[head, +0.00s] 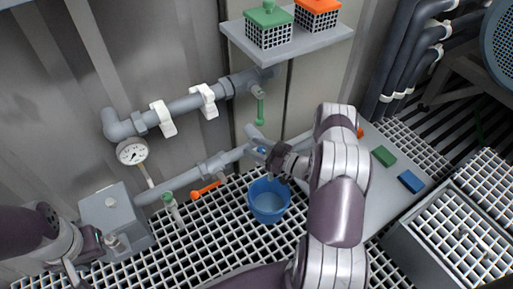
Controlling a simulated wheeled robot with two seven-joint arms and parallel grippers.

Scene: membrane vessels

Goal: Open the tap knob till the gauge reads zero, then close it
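A round white gauge (132,151) hangs under the upper grey pipe at the left; its needle is too small to read surely. A tap with a small blue knob (262,149) sits on the lower pipe's end, above a blue bucket (268,203). My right gripper (272,160) is at the blue knob, its dark fingers close beside or around it; whether they grip it is hidden. My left gripper (84,266) is low at the left edge, near a grey box, away from the tap; its fingers are partly cut off from clear view.
A green handle (260,108) hangs on the upper pipe. An orange handle (206,190) and a green-topped valve (169,199) are lower left. A shelf (290,44) holds green and orange crates. Green (384,156) and blue (411,181) blocks lie right. The floor is white grating.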

